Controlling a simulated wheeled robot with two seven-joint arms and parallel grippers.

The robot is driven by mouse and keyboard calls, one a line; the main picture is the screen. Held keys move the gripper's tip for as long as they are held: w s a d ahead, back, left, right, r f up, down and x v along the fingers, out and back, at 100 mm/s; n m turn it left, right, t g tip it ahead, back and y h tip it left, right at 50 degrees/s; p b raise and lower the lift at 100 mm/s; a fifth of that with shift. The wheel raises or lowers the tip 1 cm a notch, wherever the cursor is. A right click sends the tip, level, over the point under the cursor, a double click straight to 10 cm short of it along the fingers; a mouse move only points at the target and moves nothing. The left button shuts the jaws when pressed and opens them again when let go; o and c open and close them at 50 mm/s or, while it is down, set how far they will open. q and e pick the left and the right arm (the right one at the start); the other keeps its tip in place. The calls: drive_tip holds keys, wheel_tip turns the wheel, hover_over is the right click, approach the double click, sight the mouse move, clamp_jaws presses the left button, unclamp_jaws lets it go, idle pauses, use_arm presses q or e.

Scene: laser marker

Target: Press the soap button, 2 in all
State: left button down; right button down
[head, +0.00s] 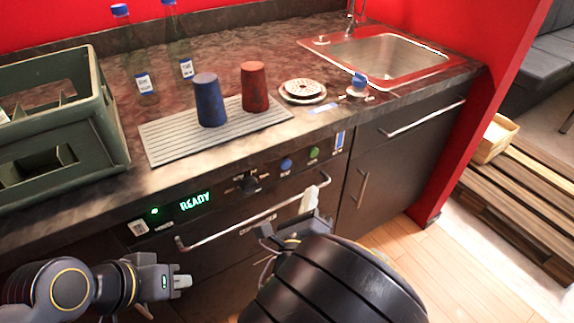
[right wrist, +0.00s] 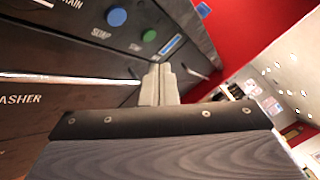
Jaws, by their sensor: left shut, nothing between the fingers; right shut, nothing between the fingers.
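The soap button is the blue round button (head: 286,164) on the dark front panel under the counter. In the right wrist view the blue button (right wrist: 116,17) sits by the label SOAP. My right gripper (head: 309,197) is shut and empty, in front of the panel, below and to the right of the blue button in the head view. Its closed fingers (right wrist: 160,84) also show in the right wrist view, apart from the button. My left gripper (head: 181,282) is shut and empty at the lower left, well away from the button.
A green button (head: 314,153) is right of the blue one, and a dark knob (head: 250,183) is left. A handle bar (head: 230,224) crosses below the panel. The display (head: 195,201) reads READY. Cups (head: 209,101) stand on a mat (head: 165,150) above; a crate (head: 105,105) is at left.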

sight(286, 165)
drive_tip(key=w+a, duration=0.4)
drive_tip(key=w, duration=0.1)
drive_tip(key=shift+w, duration=0.35)
drive_tip(key=shift+w+a, duration=0.1)
drive_tip(key=shift+a, duration=0.05)
idle(1.8)
drive_tip(key=shift+w+p, duration=0.15)
drive_tip(key=shift+p, duration=0.25)
drive_tip(key=shift+w+a, duration=0.1)
drive_tip(key=shift+a, duration=0.05)
drive_tip(key=shift+w+a, duration=0.2)
drive_tip(key=shift+w, duration=0.05)
idle(0.4)
drive_tip(key=shift+s+d, duration=0.1)
drive_tip(key=shift+s+d+p, duration=0.35)
drive_tip(key=shift+s+p, duration=0.05)
drive_tip(key=shift+s, duration=0.15)
